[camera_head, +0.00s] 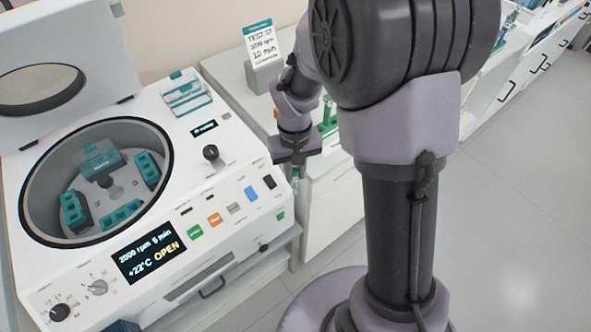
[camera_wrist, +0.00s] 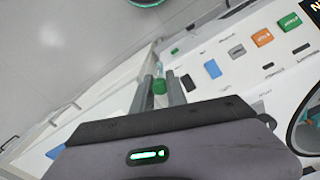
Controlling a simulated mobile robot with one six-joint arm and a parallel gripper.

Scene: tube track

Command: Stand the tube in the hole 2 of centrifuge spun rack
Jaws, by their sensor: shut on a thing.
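My gripper (camera_head: 296,172) hangs beside the front right corner of the centrifuge (camera_head: 230,150). In the wrist view its two fingers are shut on the tube's green cap (camera_wrist: 159,87). The clear tube body is only faintly visible beyond the fingertips, and I cannot tell its contents or exact tilt. A green rack (camera_head: 327,116) stands on the counter behind my gripper, partly covered by my arm. I cannot read a label on either rack, nor make out hole 2.
The centrifuge lid (camera_head: 55,70) is raised, and its open bowl shows several teal buckets (camera_head: 72,210). The display (camera_head: 148,252) reads OPEN. A sign (camera_head: 262,45) stands on the counter behind. Open floor (camera_head: 510,240) lies to the right.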

